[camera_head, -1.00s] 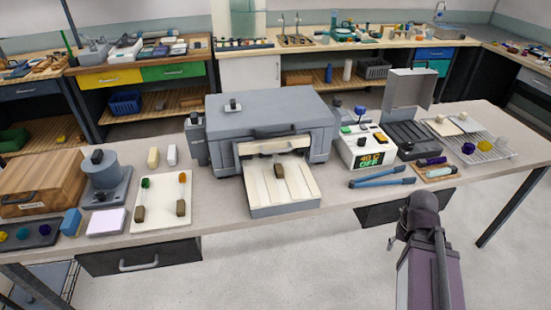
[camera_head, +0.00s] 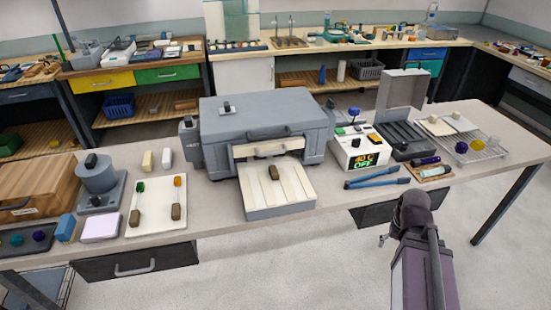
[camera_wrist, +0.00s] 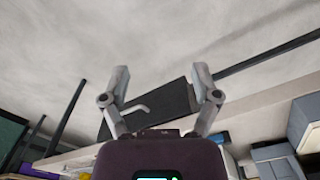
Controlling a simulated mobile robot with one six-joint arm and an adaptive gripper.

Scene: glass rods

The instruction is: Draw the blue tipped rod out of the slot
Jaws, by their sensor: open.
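A grey machine (camera_head: 262,122) stands mid-bench with a pale, grooved tray (camera_head: 293,187) sticking out of its front opening. A small brown grip block (camera_head: 273,173) sits on the tray, in line with a groove. No blue rod tip can be made out there; any rod running inward is hidden or too small to see. A white board (camera_head: 157,222) at left carries a green-tipped rod (camera_head: 140,187) and an orange-tipped rod (camera_head: 178,182), each with a brown block. My gripper (camera_wrist: 161,82) is open and empty in the wrist view, away from the tray, with floor and a bench drawer beyond.
Blue-handled tongs (camera_head: 377,178) lie at the bench front, right of the tray. A white box with a display (camera_head: 360,148) and an open grey case (camera_head: 405,130) stand behind them. A wire rack (camera_head: 480,152) is at far right. Floor in front of the bench is clear.

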